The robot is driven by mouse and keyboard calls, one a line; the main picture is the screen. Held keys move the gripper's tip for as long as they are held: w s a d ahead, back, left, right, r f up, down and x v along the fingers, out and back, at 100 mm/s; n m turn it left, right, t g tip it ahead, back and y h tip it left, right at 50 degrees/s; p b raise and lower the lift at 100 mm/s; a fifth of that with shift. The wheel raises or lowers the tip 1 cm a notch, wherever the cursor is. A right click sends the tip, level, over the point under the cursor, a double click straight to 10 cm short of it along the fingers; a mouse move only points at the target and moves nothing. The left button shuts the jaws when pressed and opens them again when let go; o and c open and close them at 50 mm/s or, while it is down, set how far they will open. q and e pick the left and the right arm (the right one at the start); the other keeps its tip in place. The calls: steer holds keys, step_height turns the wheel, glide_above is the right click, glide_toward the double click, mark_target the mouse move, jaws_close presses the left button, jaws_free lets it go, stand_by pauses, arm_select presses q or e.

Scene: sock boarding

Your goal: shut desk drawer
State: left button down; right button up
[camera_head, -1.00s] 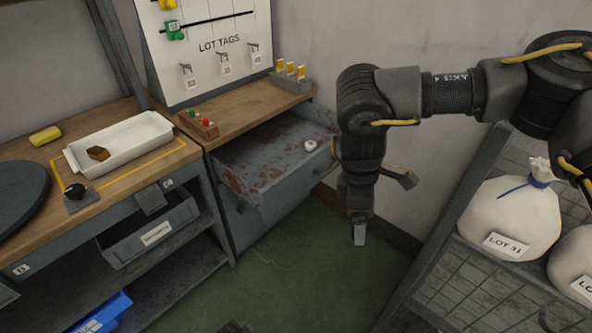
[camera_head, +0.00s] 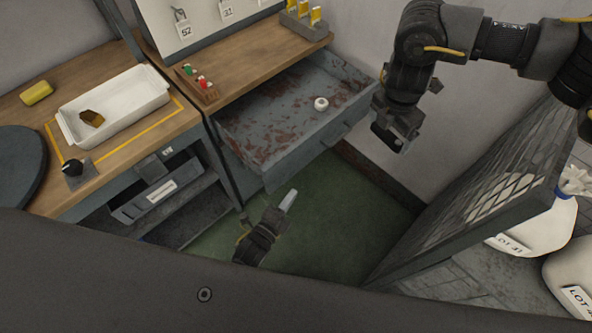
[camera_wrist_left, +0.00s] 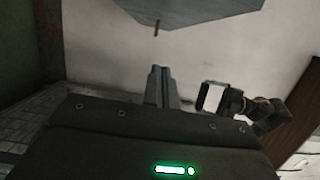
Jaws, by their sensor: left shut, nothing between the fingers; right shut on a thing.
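The desk drawer (camera_head: 285,125) stands open below the wooden desk top (camera_head: 240,60) in the head view. It is grey with rusty stains, and a small white ring-like thing (camera_head: 321,104) lies in it. Its front has a handle (camera_head: 337,132). My left gripper (camera_head: 288,200) is low, in front of the drawer, shut and empty, apart from the front in the picture. Its shut fingers also show in the left wrist view (camera_wrist_left: 163,85), below a grey panel, probably the drawer. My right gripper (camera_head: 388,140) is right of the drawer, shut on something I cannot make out.
A workbench with a white tray (camera_head: 115,105) is at the left. Green floor (camera_head: 340,215) is free between them. My dark body covers the lower foreground.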

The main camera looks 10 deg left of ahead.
mark_target(297, 166)
steer(key=shift+r+p, duration=0.35)
steer(key=shift+r, duration=0.05)
steer(key=shift+r+p, duration=0.4)
arm_select(q)
steer(key=w, duration=1.1)
steer(key=shift+w+d, duration=0.15)
arm_select(e)
steer(key=shift+a, duration=0.1)
